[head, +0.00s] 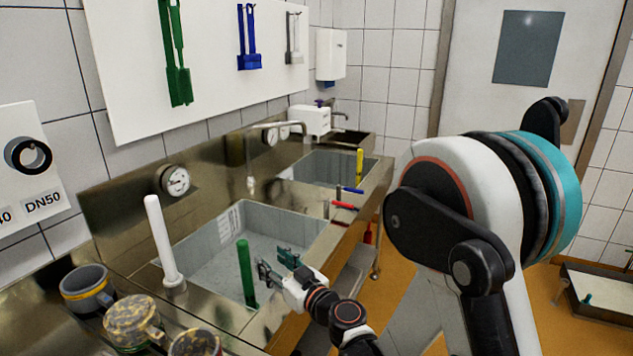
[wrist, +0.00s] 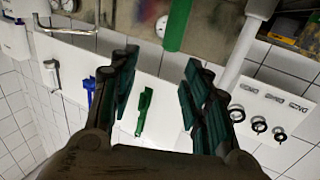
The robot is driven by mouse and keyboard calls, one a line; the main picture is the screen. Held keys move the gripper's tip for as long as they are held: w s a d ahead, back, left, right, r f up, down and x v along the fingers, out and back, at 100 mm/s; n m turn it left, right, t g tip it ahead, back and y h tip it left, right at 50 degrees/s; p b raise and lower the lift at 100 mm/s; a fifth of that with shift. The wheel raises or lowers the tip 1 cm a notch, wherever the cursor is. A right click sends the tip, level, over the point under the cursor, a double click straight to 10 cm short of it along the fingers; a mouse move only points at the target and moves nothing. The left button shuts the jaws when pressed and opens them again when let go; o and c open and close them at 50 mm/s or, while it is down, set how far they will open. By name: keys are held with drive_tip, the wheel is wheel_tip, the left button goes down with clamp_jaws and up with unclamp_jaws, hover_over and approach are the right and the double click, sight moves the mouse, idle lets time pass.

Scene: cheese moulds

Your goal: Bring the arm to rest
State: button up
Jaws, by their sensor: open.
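My gripper (head: 275,266) is open and empty. In the head view it is over the front right part of the near sink (head: 205,260), just right of an upright green handle (head: 245,272). I cannot tell whether it touches the handle. My arm reaches down to it from the right side of the picture. In the wrist view the two dark green fingers of my gripper (wrist: 160,88) stand apart with nothing between them. The green handle (wrist: 178,25) shows beyond them at the top.
A white post (head: 160,240) stands at the sink's left edge. Several mug-like vessels (head: 88,288) stand on the counter at lower left. A second sink (head: 325,170) lies behind, with red and blue handles at its edge. A low tray (head: 600,293) is on the floor at right.

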drive_tip(key=s+d+r+m+g+h, duration=0.25)
drive_tip(key=d+r, duration=0.55)
drive_tip(key=d, duration=0.4)
drive_tip(key=s+d+f+m+g+h, duration=0.2)
drive_tip(key=s+d+m+h, duration=0.4)
drive_tip(key=s+d, duration=1.6)
drive_tip(key=s+g+h, duration=0.1)
drive_tip(key=s+h, duration=0.1)
drive_tip(key=h, duration=0.2)
drive_tip(key=shift+s, duration=0.3)
